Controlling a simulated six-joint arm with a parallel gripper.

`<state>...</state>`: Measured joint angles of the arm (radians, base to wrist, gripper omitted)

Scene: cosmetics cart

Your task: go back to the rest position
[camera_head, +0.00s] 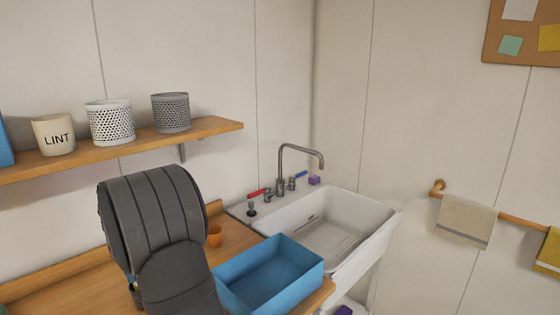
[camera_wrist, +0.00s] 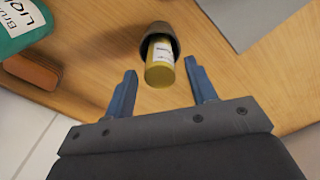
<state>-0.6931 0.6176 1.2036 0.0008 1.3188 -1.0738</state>
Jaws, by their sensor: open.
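My gripper (camera_wrist: 161,82) shows in the wrist view with its two blue fingers spread apart. Nothing is held between them. A yellow container with a white label (camera_wrist: 160,62) lies or stands just beyond the fingertips, its upper end inside or against a dark grey-brown cup (camera_wrist: 156,32). I cannot tell whether the fingers touch it; a gap shows on both sides. In the head view my dark arm covers part of the wooden counter, and the gripper is hidden behind it.
A blue tray (camera_head: 232,287) sits on the counter beside a white sink (camera_head: 378,222) with a faucet (camera_head: 283,165). A shelf (camera_head: 215,128) holds a LINT cup (camera_head: 53,135) and two perforated cups. A green bottle (camera_wrist: 18,30) is at upper left.

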